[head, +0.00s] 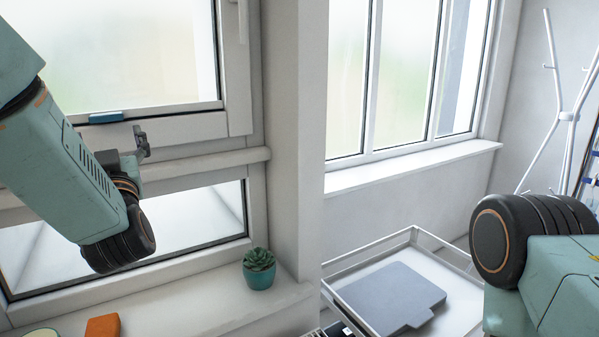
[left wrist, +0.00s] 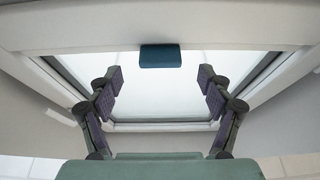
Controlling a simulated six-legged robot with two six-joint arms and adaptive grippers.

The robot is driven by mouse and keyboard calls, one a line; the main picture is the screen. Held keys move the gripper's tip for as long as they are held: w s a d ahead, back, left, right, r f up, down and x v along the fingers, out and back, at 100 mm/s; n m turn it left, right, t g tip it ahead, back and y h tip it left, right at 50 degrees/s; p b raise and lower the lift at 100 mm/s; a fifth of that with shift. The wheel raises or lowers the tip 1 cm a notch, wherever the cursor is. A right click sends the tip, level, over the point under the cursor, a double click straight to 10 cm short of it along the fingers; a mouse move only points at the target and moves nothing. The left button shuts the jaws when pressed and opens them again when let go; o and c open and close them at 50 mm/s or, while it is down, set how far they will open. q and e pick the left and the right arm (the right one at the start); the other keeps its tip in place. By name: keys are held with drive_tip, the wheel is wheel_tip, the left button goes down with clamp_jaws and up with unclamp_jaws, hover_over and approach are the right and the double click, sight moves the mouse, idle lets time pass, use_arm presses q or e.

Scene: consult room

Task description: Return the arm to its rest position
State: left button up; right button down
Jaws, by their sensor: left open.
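My left arm reaches in from the left in the head view, in front of the window. My left gripper (head: 142,142) shows small and partly hidden behind its own wrist, near the rail of the window frame. In the left wrist view my left gripper (left wrist: 161,82) has its two dark fingers spread wide, with nothing between them. A small blue block (head: 106,117) rests at the bottom edge of the upper window pane; it also shows in the left wrist view (left wrist: 160,56), beyond the fingertips and apart from them. Part of my right arm shows at the right; its gripper is out of view.
A succulent in a teal pot (head: 259,270) stands on the sill (head: 200,305), with an orange block (head: 103,326) to its left. A clear-walled tray (head: 455,262) holding a grey-blue board (head: 390,296) is at lower middle right. A white coat stand (head: 557,100) stands at the far right.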

use_arm(q)
drive_tip(key=shift+x, duration=2.65)
drive_tip(key=shift+s+d+r, duration=0.1)
drive_tip(key=shift+s+r, duration=0.05)
